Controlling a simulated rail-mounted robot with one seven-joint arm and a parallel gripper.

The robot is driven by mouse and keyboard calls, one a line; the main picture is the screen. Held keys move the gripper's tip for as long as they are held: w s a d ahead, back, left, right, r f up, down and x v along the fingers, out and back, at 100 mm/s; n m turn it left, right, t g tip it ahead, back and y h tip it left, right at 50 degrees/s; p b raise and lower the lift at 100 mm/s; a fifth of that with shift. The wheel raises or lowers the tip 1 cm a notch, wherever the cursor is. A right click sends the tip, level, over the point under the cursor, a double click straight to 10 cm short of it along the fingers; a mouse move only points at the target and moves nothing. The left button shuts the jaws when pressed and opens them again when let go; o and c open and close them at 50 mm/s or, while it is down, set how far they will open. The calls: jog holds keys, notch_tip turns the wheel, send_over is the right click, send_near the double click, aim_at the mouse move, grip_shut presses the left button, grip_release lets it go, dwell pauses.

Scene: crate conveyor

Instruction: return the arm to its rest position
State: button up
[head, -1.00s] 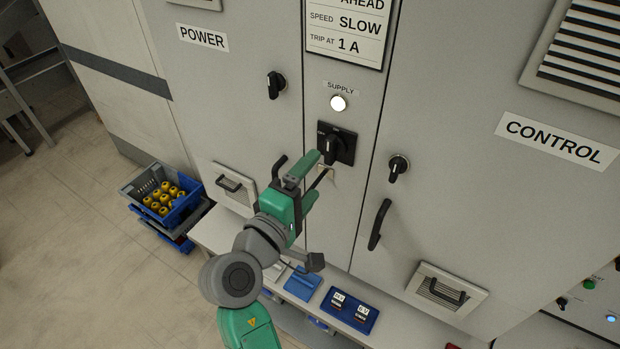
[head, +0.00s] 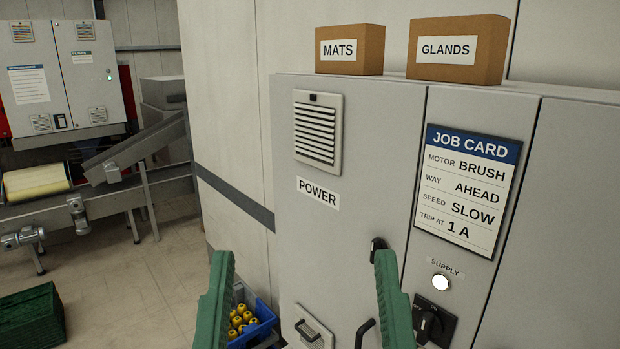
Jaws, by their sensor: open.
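My gripper (head: 304,258) is in the lower middle of the head view, close to the camera. Its two green fingers point up and stand wide apart, with nothing between them. The rest of my arm is below the picture edge. Behind the fingers is the grey cabinet with its POWER door (head: 345,220). The black supply switch (head: 433,322) is to the right of that finger, under a lit white lamp (head: 441,282).
A job card (head: 468,190) is on the cabinet front. Cartons marked MATS (head: 365,62) and GLANDS (head: 487,65) stand on top. A blue crate (head: 262,316) of yellow parts shows between the fingers. A conveyor (head: 80,205) and a green crate (head: 30,318) are at left.

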notch_tip(320, 180, up, 17)
jog(key=p, duration=1.3)
jog(key=shift+w+r, duration=0.15)
jog(key=shift+w, duration=0.3)
